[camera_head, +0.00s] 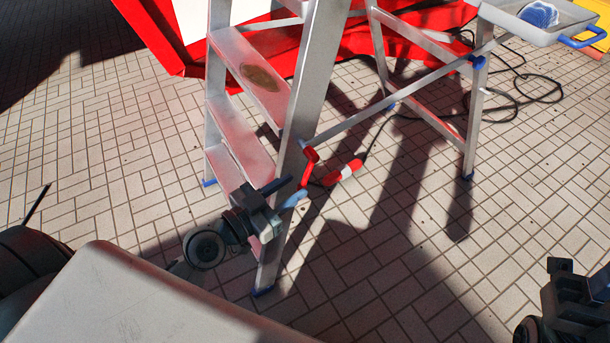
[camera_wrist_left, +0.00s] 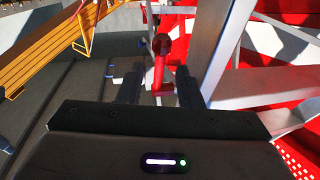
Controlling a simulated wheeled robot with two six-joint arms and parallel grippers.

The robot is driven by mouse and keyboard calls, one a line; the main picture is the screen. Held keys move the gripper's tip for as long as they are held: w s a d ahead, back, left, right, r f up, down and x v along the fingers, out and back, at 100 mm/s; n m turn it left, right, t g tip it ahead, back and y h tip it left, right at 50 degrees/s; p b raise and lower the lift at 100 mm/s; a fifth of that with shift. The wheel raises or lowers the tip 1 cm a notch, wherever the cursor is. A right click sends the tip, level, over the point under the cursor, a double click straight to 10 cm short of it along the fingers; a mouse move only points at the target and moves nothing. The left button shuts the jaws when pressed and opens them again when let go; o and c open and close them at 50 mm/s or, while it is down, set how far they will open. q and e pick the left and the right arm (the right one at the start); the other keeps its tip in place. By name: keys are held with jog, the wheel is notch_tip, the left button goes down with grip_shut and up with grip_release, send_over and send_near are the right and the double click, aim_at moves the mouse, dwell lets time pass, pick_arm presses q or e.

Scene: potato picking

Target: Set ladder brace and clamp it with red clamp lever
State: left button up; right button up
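The metal stepladder (camera_head: 312,75) stands open on the paving. A thin metal brace (camera_head: 365,117) runs slantwise from its front rail towards its rear frame. The red clamp lever (camera_head: 309,167) is at the brace's front end beside the rail, angled downward. My left gripper (camera_head: 288,190) is at the front rail, just below and left of the lever. In the left wrist view the red lever (camera_wrist_left: 158,75) shows between two spread, dark fingers, with gaps on both sides. My right gripper (camera_head: 567,290) is at the lower right, away from the ladder; its finger opening is unclear.
A red and white object (camera_head: 343,172) with a black cable is just right of the lever. A grey tray (camera_head: 545,25) with a blue-and-white item is at the ladder's upper right. Red panels stand behind. Paving right of the ladder is mostly clear.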

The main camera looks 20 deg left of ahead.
aim_at(303, 181)
pick_arm(q)
jog(key=shift+x, duration=2.3)
grip_shut()
